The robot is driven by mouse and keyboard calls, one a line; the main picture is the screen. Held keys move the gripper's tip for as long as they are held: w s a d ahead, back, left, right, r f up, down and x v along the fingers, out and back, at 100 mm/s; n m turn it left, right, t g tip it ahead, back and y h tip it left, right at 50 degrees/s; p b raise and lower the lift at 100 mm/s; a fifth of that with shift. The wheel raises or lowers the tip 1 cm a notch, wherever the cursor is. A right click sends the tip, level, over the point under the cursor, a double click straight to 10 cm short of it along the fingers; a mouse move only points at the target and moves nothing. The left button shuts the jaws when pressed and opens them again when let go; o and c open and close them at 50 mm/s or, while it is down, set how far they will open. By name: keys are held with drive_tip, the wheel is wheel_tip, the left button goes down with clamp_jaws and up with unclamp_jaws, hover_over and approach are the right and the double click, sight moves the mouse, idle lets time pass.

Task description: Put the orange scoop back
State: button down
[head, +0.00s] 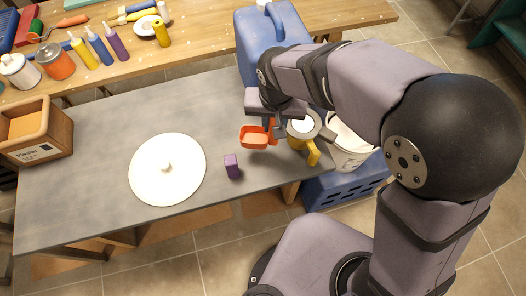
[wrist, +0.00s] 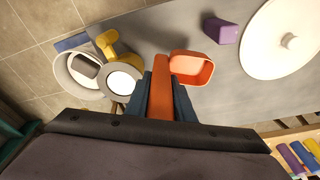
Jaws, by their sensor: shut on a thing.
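The orange scoop (head: 254,138) has an open, box-like bowl and hangs from my gripper (head: 270,122). In the wrist view the scoop (wrist: 192,68) has its handle between the two dark fingers of my gripper (wrist: 161,90), which are shut on it. The bowl sticks out beyond the fingertips and looks empty. It appears above the grey table; its exact height is hard to tell. A white bucket (head: 350,150) stands at the table's right end, partly hidden by my arm in the head view. In the wrist view the open bucket (wrist: 66,78) shows a grey shape inside.
A grey jug with a yellow handle (head: 312,154) stands close right of the scoop, beside the bucket. A purple block (head: 232,166) and white round lid (head: 167,185) lie left. A blue container (head: 258,55) stands behind; a wooden box (head: 45,148) sits far left.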

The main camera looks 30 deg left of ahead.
sight(273, 141)
drive_tip(key=shift+f+p, duration=0.95)
drive_tip(key=shift+f, duration=3.9)
drive_tip(key=shift+f, duration=0.1)
drive_tip(key=shift+f, duration=0.15)
drive_tip(key=c, duration=1.5)
unclamp_jaws()
drive_tip(key=shift+c, duration=0.2)
drive_tip(key=shift+r, duration=0.8)
wheel_tip(273, 141, up, 11)
drive_tip(key=s+b, duration=0.1)
drive_tip(key=shift+s+d+b, duration=0.35)
drive_tip(key=shift+d, duration=0.05)
